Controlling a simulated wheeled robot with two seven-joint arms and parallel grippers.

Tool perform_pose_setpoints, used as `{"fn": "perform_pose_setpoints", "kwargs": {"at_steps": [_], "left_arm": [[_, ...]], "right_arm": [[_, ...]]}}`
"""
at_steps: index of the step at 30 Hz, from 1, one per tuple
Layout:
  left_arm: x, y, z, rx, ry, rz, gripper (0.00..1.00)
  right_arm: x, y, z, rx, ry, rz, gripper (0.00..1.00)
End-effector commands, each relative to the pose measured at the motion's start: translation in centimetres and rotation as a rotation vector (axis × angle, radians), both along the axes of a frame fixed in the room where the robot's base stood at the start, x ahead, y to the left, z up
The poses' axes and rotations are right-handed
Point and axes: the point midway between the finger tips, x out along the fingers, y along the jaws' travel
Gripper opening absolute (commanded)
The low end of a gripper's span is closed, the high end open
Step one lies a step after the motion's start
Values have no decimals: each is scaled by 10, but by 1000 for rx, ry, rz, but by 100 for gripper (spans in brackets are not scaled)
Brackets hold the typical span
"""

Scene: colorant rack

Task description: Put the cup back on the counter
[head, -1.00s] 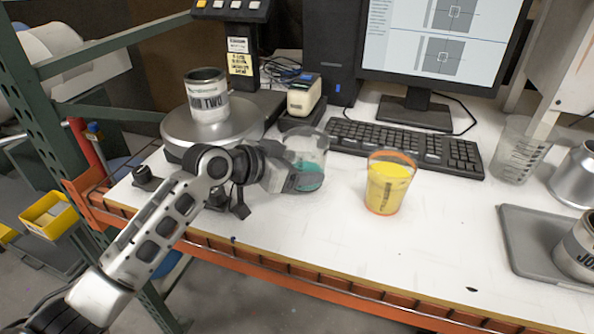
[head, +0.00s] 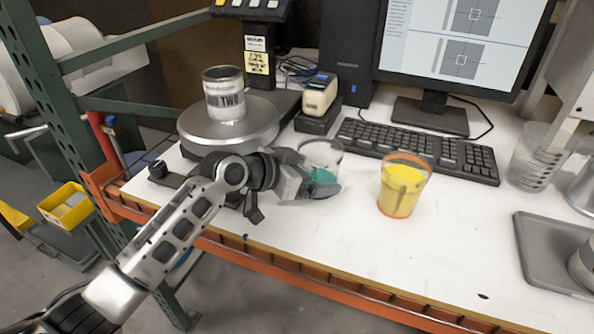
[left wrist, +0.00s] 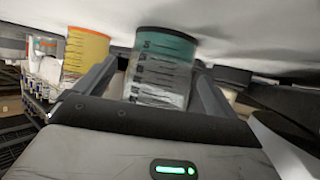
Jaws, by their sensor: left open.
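A clear cup (head: 322,152) with teal liquid stands upright on the white counter (head: 300,228). My left gripper (head: 316,180) is at the cup, with its near finger in front of the cup's lower part. In the left wrist view the teal cup (left wrist: 162,65) sits between the two open fingers (left wrist: 155,85), which lie on either side of it. I cannot tell whether a finger touches it. A second cup (head: 402,188), with yellow liquid, stands to the right; the yellow cup (left wrist: 86,52) also shows in the left wrist view. My right gripper is not in view.
A keyboard (head: 425,150) lies behind the cups. A measuring beaker (head: 535,160) and a grey tray (head: 540,262) are at right. The front middle counter is clear.

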Motion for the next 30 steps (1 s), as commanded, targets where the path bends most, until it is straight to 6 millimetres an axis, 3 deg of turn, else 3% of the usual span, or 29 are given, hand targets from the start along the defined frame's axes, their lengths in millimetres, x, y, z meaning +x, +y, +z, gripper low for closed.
{"fn": "perform_pose_setpoints", "kwargs": {"at_steps": [16,21,30], "left_arm": [[-57,72,44,2,-2,1,95],[-66,82,51,0,-2,0,95],[-67,83,53,-1,0,-1,95]], "right_arm": [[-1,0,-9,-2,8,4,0],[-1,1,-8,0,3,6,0],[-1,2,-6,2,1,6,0]]}}
